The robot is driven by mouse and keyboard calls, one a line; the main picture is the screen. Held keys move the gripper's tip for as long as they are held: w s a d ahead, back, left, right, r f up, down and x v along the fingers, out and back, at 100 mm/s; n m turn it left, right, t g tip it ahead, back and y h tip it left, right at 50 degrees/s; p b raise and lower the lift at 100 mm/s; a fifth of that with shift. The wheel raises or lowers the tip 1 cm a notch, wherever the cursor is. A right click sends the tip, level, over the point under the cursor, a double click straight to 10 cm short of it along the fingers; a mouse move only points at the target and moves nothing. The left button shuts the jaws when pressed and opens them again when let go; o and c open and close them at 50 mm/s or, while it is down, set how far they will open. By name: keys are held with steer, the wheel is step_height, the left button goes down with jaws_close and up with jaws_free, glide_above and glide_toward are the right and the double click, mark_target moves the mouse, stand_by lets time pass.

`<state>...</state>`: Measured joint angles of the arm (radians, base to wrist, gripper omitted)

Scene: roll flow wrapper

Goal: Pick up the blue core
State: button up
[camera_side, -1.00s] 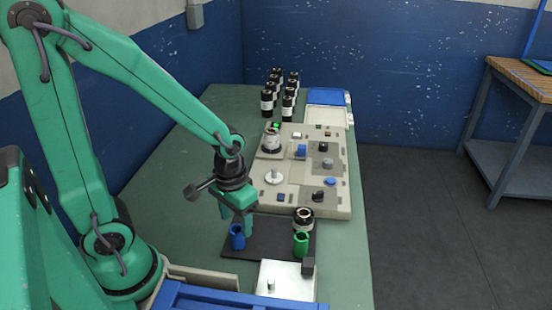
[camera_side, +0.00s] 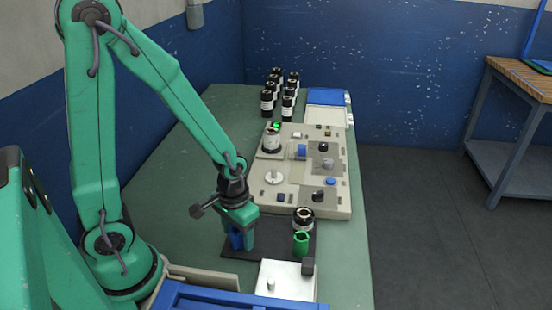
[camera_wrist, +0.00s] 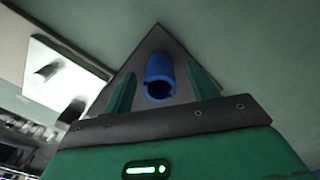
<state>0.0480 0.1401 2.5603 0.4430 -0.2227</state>
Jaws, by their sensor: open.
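The blue core (camera_side: 236,241) is a small hollow cylinder standing on the dark mat (camera_side: 270,251). In the side view it is partly hidden by my gripper (camera_side: 242,240). My gripper is low over the mat, with its fingers down at the core. In the wrist view the blue core (camera_wrist: 159,78) sits between the two green fingers of my gripper (camera_wrist: 162,90), with a gap on each side. My gripper is open and holds nothing.
A green core (camera_side: 301,243) and a black-and-white roll (camera_side: 303,219) stand on the mat's right side. A machine panel (camera_side: 310,170) with knobs lies behind. Several black rolls (camera_side: 268,100) stand farther back. A white block (camera_side: 287,280) is in front.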

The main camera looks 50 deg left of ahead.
mark_target(237, 233)
stand_by(0.3)
steer(key=c, duration=1)
steer(key=shift+r, duration=0.15)
steer(key=shift+c, duration=0.2)
steer(key=shift+r, duration=1.7)
steer(key=shift+s+d+r, duration=0.1)
steer(key=shift+d+r, duration=0.05)
steer(key=shift+r, duration=0.15)
steer(key=s+d+r, duration=0.6)
steer(key=d, duration=0.3)
steer(key=shift+s+d+r, duration=0.2)
steer(key=shift+r, duration=0.15)
steer(key=shift+w, duration=0.1)
